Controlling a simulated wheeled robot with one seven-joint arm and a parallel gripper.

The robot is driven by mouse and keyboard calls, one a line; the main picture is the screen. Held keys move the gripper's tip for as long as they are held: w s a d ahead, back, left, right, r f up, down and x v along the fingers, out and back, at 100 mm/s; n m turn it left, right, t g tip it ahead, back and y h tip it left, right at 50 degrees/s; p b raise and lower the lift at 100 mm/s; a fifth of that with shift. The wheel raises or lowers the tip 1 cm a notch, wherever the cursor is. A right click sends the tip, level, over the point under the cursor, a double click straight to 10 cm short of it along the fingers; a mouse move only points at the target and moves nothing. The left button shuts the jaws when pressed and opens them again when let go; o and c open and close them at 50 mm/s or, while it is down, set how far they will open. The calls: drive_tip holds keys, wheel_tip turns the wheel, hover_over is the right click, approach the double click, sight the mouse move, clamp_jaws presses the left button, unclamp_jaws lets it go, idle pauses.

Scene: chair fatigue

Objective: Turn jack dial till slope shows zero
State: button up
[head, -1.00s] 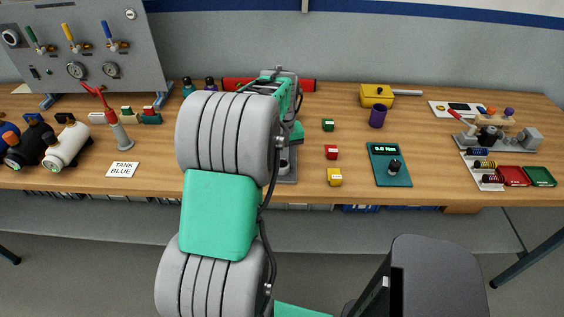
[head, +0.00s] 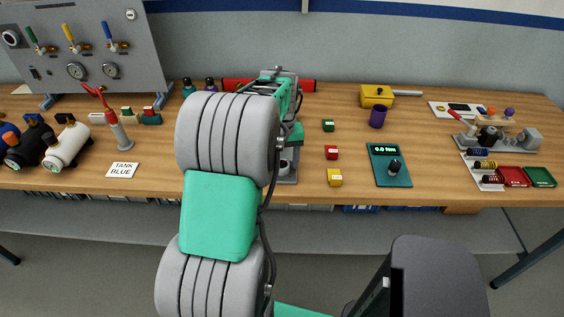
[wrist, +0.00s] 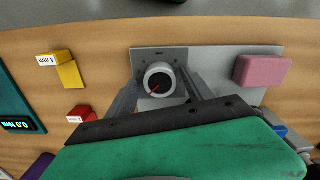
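The fingers look apart, with a small gap to the knob; contact is hard to tell. In the head view my arm hides most of the fixture, and the dial (head: 284,166) shows only in part at its front. I see no slope readout.
A pink block (wrist: 262,71) lies beside the dial. Green (head: 328,125), red (head: 331,152) and yellow (head: 334,177) blocks stand right of the fixture. A teal device (head: 392,176) reads 0.0 Nm. A "TANK BLUE" card (head: 123,170) lies left.

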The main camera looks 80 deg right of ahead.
sight(282, 164)
drive_tip(key=shift+o, duration=0.3)
wheel_tip(282, 164, up, 8)
drive_tip(key=shift+f+b, duration=0.1)
drive_tip(key=shift+b, duration=0.35)
